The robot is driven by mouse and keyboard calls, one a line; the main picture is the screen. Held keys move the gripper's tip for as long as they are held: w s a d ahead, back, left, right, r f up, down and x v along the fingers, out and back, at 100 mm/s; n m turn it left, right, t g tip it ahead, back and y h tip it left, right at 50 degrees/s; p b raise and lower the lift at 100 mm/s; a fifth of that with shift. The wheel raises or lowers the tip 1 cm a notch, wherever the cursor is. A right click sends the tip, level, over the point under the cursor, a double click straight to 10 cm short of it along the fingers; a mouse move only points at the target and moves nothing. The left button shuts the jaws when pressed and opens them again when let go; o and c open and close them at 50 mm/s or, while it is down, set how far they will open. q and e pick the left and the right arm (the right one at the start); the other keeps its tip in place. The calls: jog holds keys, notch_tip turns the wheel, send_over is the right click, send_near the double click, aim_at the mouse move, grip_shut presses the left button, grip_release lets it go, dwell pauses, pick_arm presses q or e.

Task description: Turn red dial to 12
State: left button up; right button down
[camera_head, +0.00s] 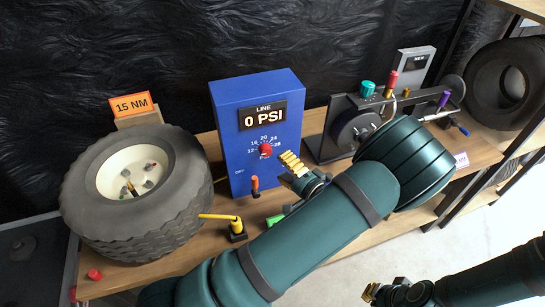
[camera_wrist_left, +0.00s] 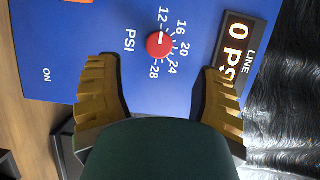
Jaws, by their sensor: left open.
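The red dial (camera_head: 265,150) is on the front of a blue box (camera_head: 227,120). It also shows in the left wrist view (camera_wrist_left: 159,45), ringed by the numbers 12, 16, 20, 24 and 28. A short white mark shows on the dial; I cannot tell exactly which number it points to. The display (camera_head: 263,116) above reads 0 PSI. My left gripper (camera_head: 291,163) is open and empty, in front of the box; in the wrist view the dial lies ahead between its two gold fingers, apart from them. My right gripper (camera_head: 371,292) is low at the right, away from the box.
A large tire (camera_head: 185,205) with a 15 NM sign (camera_head: 131,104) stands left of the box. A dark machine (camera_head: 330,145) stands to the right, with another tire (camera_head: 490,85) beyond.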

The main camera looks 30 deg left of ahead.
pick_arm(q)
jog(key=shift+v, duration=2.2)
jog(key=s+d+f+n+g+h, duration=0.1)
jog(key=s+f+g+h, duration=0.95)
jog(key=s+f, duration=0.6)
jog(key=s+d+f+n+t+h, duration=0.1)
jog(key=s+d+f+n+h, duration=0.15)
jog(key=d+h, duration=0.6)
jog(key=w+d+r+n+t+h, duration=0.1)
jog(key=w+r+t+h, duration=0.1)
jog(key=w+t, duration=0.3)
jog(key=shift+w+r+n+t, duration=0.2)
jog(key=shift+r+n+t, duration=0.15)
jog(key=shift+r, duration=0.15)
